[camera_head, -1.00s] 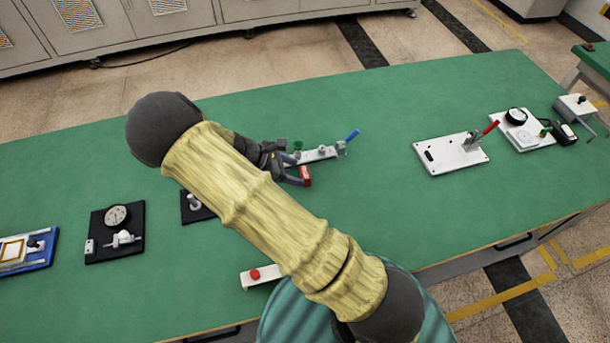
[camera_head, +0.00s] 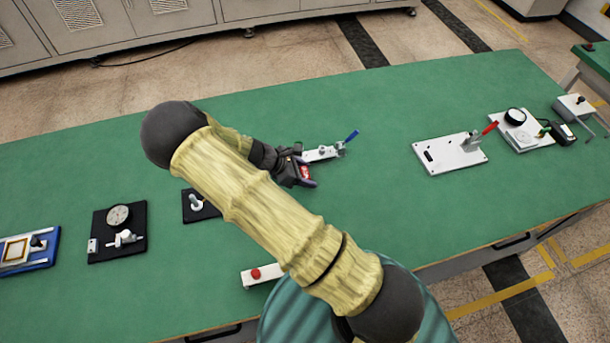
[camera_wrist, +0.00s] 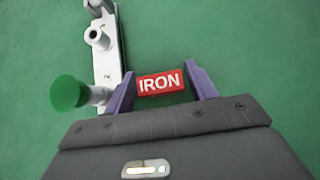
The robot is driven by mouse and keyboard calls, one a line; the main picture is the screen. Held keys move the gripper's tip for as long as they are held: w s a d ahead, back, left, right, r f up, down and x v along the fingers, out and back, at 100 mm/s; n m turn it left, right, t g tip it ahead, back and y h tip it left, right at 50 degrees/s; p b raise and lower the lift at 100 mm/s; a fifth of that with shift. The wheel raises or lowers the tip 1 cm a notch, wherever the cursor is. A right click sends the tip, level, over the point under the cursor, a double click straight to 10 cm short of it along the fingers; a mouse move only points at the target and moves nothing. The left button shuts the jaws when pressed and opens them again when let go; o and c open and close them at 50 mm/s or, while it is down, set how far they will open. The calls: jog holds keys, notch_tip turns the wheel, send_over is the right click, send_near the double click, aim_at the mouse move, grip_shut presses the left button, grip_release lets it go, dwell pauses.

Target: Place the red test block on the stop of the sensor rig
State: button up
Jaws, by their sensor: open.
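The red test block (camera_wrist: 160,83), marked IRON, lies over the green table beside the sensor rig. My gripper (camera_head: 305,177) is open, with its two purple fingers on either side of the block, very close to its ends. The block also shows in the head view (camera_head: 305,172), partly hidden by the gripper. The sensor rig (camera_head: 322,153) is a narrow white plate with posts and a blue lever at its far end. In the wrist view the rig (camera_wrist: 111,60) is left of the block, with a green-capped cylinder (camera_wrist: 68,93) near my left finger. I cannot tell which part is the stop.
A white plate with a red-handled clamp (camera_head: 450,155) stands to the right, with a dial fixture (camera_head: 520,133) beyond it. Black dial (camera_head: 118,232) and post (camera_head: 200,203) fixtures are left. A white strip with a red button (camera_head: 256,274) is in front. The table's centre right is clear.

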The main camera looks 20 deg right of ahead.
aim_at(305, 172)
jog(key=c, duration=1.1)
jog(key=shift+o, duration=0.2)
jog(key=shift+r, duration=0.1)
notch_tip(305, 172, up, 10)
jog(key=shift+f+b, duration=0.1)
jog(key=shift+b, duration=0.25)
